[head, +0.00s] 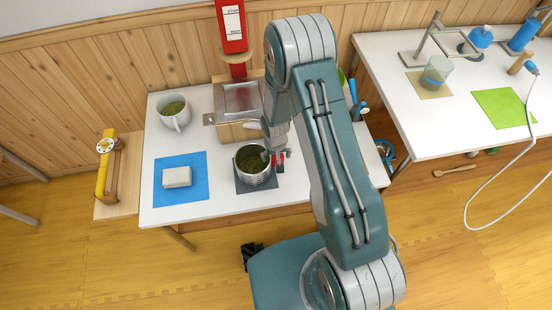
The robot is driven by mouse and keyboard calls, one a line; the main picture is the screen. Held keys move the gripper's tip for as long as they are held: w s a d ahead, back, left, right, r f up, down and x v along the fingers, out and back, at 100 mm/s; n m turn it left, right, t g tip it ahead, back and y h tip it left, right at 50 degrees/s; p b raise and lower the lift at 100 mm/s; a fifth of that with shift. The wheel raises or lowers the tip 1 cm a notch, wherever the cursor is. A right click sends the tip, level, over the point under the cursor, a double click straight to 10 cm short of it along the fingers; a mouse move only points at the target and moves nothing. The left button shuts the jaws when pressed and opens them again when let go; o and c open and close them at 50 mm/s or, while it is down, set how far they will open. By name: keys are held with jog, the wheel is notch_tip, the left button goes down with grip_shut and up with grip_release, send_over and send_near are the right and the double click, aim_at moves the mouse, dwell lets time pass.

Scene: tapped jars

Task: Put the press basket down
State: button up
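A round steel basket (246,177) with green contents, which looks like the press basket, stands upright over a dark grey mat (243,187) near the front of the left table. I cannot tell whether its base touches the mat. My gripper (272,160) is at the basket's right rim, reaching down from above. Its finger area is small and partly hidden by my arm, so I cannot tell whether it grips the rim or is only beside it.
A blue mat (199,193) with a pale block (177,177) lies left of the basket. A white cup (174,120) with green contents stands behind. A metal-topped wooden box (238,131) and a red stop/press sign (232,27) are farther back. The right table (455,135) holds a green mat (502,107).

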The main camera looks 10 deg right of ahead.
notch_tip(320, 180, up, 10)
jog(key=shift+a+r, duration=0.1)
jog(key=shift+r, duration=0.15)
jog(key=s+d+r+t, duration=0.1)
jog(key=s+r, duration=0.2)
jog(key=r, duration=0.8)
jog(key=s+d+r+t, duration=0.1)
jog(key=s+r+t, duration=0.1)
jog(key=r, duration=0.9)
jog(key=s+d+r+t, duration=0.2)
jog(key=s+r+t, duration=0.1)
jog(key=s+r, duration=1.1)
jog(key=w+f+g, duration=0.2)
jog(key=w+f, duration=0.6)
jog(key=w+a+f+g, duration=0.1)
jog(key=w+f, duration=0.2)
jog(key=f, duration=0.6)
jog(key=w+a+f+g, duration=0.1)
jog(key=w+f, duration=0.3)
jog(key=f, duration=0.5)
jog(key=w+a+f+g, duration=0.1)
jog(key=w+f, duration=0.3)
jog(key=f, duration=0.6)
jog(key=shift+a+f+g, duration=0.1)
jog(key=shift+a+g, duration=0.3)
jog(key=shift+g, duration=0.1)
notch_tip(320, 180, down, 11)
jog(key=shift+f, duration=0.15)
jog(key=c, duration=1.2)
